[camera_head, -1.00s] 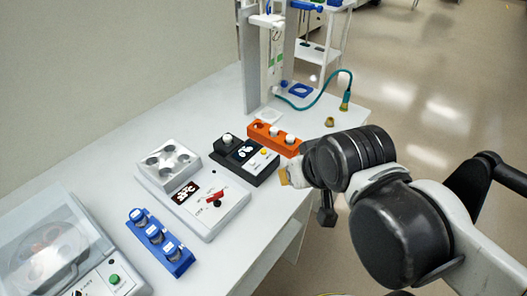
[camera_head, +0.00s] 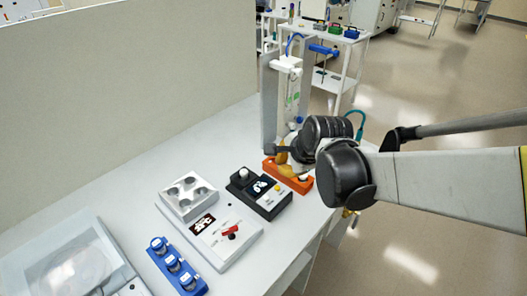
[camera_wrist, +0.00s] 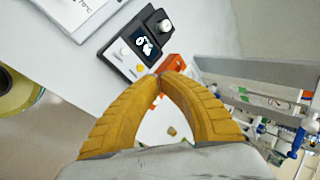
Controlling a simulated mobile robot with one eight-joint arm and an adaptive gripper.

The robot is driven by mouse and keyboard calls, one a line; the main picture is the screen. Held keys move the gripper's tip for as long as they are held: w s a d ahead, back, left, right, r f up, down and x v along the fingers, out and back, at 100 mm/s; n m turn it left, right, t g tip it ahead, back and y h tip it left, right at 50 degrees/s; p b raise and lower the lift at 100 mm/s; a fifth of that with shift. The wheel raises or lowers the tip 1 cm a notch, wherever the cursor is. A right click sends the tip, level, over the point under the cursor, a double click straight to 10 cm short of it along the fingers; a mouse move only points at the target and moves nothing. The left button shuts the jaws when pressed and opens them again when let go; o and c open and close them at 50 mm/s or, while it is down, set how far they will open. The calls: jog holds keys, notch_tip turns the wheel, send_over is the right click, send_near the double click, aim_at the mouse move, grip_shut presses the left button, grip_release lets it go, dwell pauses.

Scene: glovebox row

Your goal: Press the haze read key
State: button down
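The key's label is too small to read. My gripper (camera_wrist: 160,77) has yellow fingers that meet at their tips with nothing visible between them. In the head view my gripper (camera_head: 284,168) is over the orange rack, right of the meter; my arm hides part of it.
The orange rack (camera_head: 298,184) stands beside the meter. A grey device with a red switch (camera_head: 231,232), a blue rack of vials (camera_head: 174,263) and a clear-lidded unit (camera_head: 70,266) stand to the left. A tall stand (camera_head: 270,105) rises behind.

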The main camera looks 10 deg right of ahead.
aim_at(277, 188)
jog(key=w+f+m+p, duration=0.2)
jog(key=w+f+m, duration=0.1)
jog(key=w+m, duration=0.3)
jog(key=shift+d+m+y, duration=0.25)
jog(key=shift+m+y, duration=0.05)
jog(key=shift+m, duration=0.4)
jog(key=shift+f, duration=0.1)
notch_tip(277, 188, down, 8)
jog(key=b, duration=0.7)
jog(key=shift+f, duration=0.25)
dwell(0.4)
jog(key=shift+f+b, duration=0.4)
jog(key=shift+f, duration=0.05)
